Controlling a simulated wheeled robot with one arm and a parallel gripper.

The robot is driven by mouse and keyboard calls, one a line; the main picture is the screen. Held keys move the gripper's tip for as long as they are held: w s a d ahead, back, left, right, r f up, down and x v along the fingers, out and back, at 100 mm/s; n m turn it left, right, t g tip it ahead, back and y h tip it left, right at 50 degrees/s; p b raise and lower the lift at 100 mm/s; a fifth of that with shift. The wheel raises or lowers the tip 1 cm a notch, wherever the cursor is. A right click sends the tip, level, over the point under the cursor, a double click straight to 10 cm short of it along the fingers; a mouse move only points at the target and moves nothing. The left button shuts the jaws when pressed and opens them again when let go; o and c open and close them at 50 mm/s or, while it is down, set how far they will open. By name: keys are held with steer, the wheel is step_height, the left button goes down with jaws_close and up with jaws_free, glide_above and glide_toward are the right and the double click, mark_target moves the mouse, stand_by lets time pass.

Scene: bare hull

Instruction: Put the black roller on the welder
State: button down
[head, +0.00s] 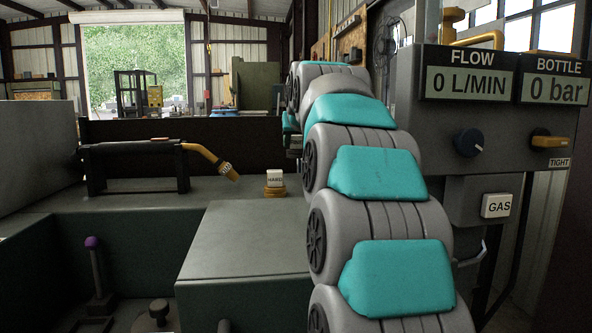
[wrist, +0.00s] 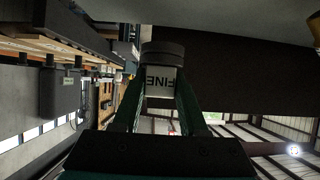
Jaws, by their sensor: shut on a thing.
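My gripper (wrist: 162,100) is shut on a white block marked FINE with a dark round disc on its end, in the wrist view; this looks like the black roller (wrist: 162,53). The lettering is upside down there. In the head view my own arm reaches away and hides the gripper and the held roller. No part is labelled as the welder, so I cannot tell which it is. A welding torch (head: 135,150) with a brass neck rests on a dark stand on the bench.
A brass-coloured roller (head: 275,191) with a white HARD tag stands on the bench (head: 250,235). A grey panel (head: 430,110) with FLOW, BOTTLE and GAS markings stands at right, beside my arm. A purple-topped lever (head: 95,265) rises at lower left. The bench's front top is clear.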

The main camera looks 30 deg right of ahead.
steer(key=shift+f, duration=3.1)
steer(key=shift+f+b, duration=0.1)
steer(key=shift+b, duration=0.2)
steer(key=shift+c, duration=2.2)
jaws_free()
steer(key=shift+s+a+r, duration=0.25)
steer(key=shift+s+r, duration=0.2)
steer(key=shift+s, duration=0.05)
steer(key=v, duration=1)
steer(key=shift+s, duration=0.3)
steer(key=shift+a+r, duration=0.1)
